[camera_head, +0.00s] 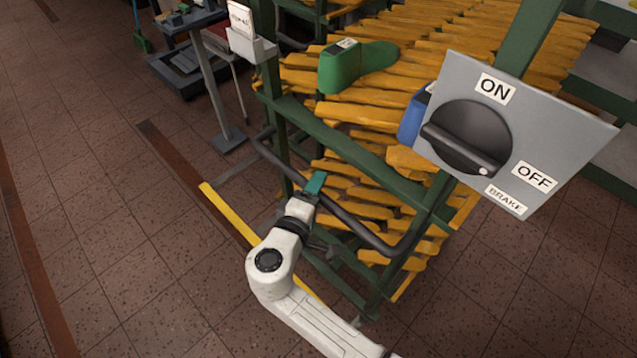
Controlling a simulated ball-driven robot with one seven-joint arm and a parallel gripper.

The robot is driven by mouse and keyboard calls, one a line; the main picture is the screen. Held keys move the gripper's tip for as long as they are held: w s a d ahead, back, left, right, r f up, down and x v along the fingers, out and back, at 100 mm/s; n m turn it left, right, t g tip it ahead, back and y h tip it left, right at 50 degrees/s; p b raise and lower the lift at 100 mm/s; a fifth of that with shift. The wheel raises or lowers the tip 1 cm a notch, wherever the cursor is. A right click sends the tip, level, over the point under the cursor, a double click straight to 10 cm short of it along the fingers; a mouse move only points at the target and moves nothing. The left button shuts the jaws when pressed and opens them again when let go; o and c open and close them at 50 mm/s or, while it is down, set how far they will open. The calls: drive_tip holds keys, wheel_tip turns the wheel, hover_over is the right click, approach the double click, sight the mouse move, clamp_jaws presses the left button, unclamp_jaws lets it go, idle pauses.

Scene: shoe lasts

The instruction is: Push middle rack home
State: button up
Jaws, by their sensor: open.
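The rack (335,137) in front of me has a green frame, and its tiers are filled with yellow-orange shoe lasts. A dark curved push bar (372,237) runs along its near side. My gripper (315,184) is at this bar, near its left part; the fingers are small and partly hidden, and I cannot tell whether they touch it. A grey brake panel (590,130) on the right carries a black knob (467,137) with ON and OFF labels. The knob's white mark is at its lower right, on the OFF side.
A green last (352,65) and a blue object (413,117) sit on the rack. A yellow floor line (229,214) passes under my arm. A stand (215,85) and a dark low platform (185,72) are at the upper left. The tiled floor at left is clear.

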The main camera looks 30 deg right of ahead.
drive_tip(key=shift+x, duration=0.75)
drive_tip(key=shift+c, duration=0.2)
clamp_jaws()
